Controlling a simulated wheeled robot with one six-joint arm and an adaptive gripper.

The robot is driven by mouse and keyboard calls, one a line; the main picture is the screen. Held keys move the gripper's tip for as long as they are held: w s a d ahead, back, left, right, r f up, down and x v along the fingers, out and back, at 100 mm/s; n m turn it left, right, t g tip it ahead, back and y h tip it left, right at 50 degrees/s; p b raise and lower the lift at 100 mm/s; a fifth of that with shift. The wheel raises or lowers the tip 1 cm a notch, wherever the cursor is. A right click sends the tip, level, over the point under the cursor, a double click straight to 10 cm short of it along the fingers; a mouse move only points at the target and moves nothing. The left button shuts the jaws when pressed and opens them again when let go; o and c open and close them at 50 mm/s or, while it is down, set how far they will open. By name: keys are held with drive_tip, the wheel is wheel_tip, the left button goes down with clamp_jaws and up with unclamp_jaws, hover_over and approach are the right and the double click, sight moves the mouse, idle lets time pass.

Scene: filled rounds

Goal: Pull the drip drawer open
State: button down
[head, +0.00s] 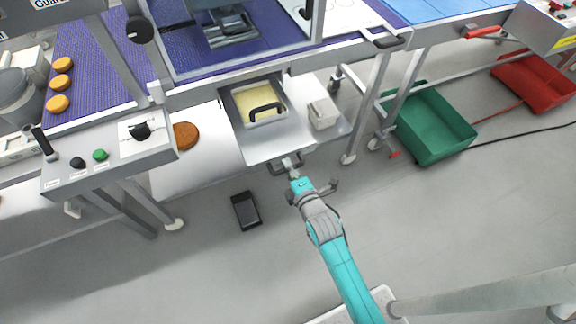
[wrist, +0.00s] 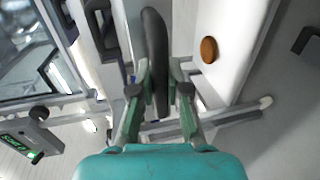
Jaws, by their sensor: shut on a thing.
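The drip drawer (head: 268,150) is a pale grey tray under the purple conveyor, and it sticks out toward me. A pan (head: 240,121) with pale yellow contents and a dark handle sits toward its back. The drawer's dark pull handle (head: 275,170) is at its front edge. My gripper (head: 290,166) is at this handle. In the wrist view the fingers of my gripper (wrist: 160,92) are shut on the dark handle bar (wrist: 155,50), one on each side.
A brown round (head: 186,136) lies on a white surface left of the drawer. A white block (head: 322,113) is to its right. A dark flat box (head: 246,211) lies on the floor. Green (head: 436,130) and red (head: 535,84) crates stand at right. The front floor is mostly clear.

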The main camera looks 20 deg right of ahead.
drive_tip(key=c, duration=1.1)
unclamp_jaws()
drive_tip(key=shift+c, duration=0.2)
drive_tip(key=v, duration=1.2)
drive_tip(key=s+r+m, duration=0.4)
drive_tip(key=s+m, duration=0.5)
drive_tip(key=s, duration=0.4)
drive_tip(key=s+r+m, duration=0.5)
drive_tip(key=s+m, duration=0.4)
drive_tip(key=s, duration=0.5)
drive_tip(key=shift+s+r+g, duration=0.15)
drive_tip(key=shift+s+g, duration=0.05)
drive_tip(key=shift+g, duration=0.2)
